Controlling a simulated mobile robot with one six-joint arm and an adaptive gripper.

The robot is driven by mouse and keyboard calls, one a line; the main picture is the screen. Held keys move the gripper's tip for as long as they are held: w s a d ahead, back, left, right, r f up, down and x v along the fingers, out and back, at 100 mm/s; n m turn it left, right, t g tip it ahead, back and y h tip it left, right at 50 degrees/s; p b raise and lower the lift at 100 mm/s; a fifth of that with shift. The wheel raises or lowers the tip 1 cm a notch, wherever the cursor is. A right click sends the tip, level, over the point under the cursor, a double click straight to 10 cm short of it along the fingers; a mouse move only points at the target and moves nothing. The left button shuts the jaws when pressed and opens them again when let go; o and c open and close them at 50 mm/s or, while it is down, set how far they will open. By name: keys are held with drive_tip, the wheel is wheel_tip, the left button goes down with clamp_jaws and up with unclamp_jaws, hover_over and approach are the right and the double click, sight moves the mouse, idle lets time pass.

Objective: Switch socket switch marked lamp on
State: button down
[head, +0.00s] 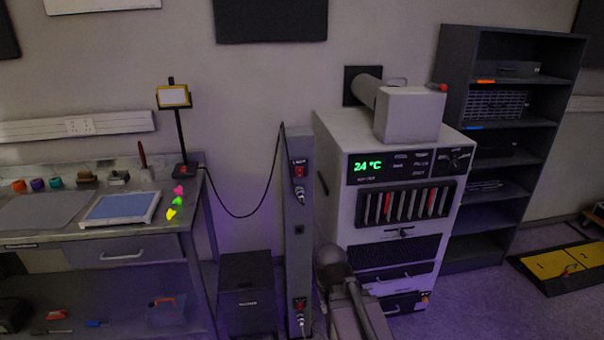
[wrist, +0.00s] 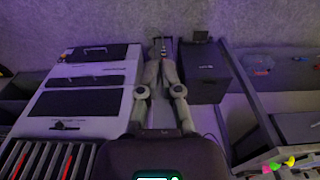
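A tall grey socket post (head: 299,250) stands between the desk and the white machine. Its upper socket has a red switch (head: 299,171) under a small label too small to read, with a plug (head: 299,195) below. A lower socket has another red switch (head: 300,304). I cannot read which is marked lamp, nor tell the switch positions. The desk lamp (head: 174,97) has a pale yellow-framed head; its black cable runs to the post's top. My gripper (wrist: 159,68) appears open and empty in the wrist view, its fingers in front of the post's lower part.
The white machine (head: 338,180) with a green display stands close right of the post. A dark bin (head: 247,300) stands to its left, beside the desk (head: 120,243). The lamp cable (head: 240,216) hangs between desk and post. A dark shelf (head: 452,150) stands at right.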

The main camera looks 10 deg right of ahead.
sight(302, 168)
drive_tip(key=w+r+t+b, duration=0.25)
drive_tip(key=w+t, duration=0.55)
drive_tip(key=w, duration=1)
drive_tip(key=w+r+t+b, duration=0.4)
drive_tip(key=w+r+t, duration=0.7)
drive_tip(key=r, duration=0.2)
drive_tip(key=shift+w+d+r+t, duration=0.15)
drive_tip(key=shift+d+r+t, duration=0.05)
drive_tip(key=shift+d+t, duration=0.25)
drive_tip(key=p+x, duration=0.3)
drive_tip(key=x, duration=1.1)
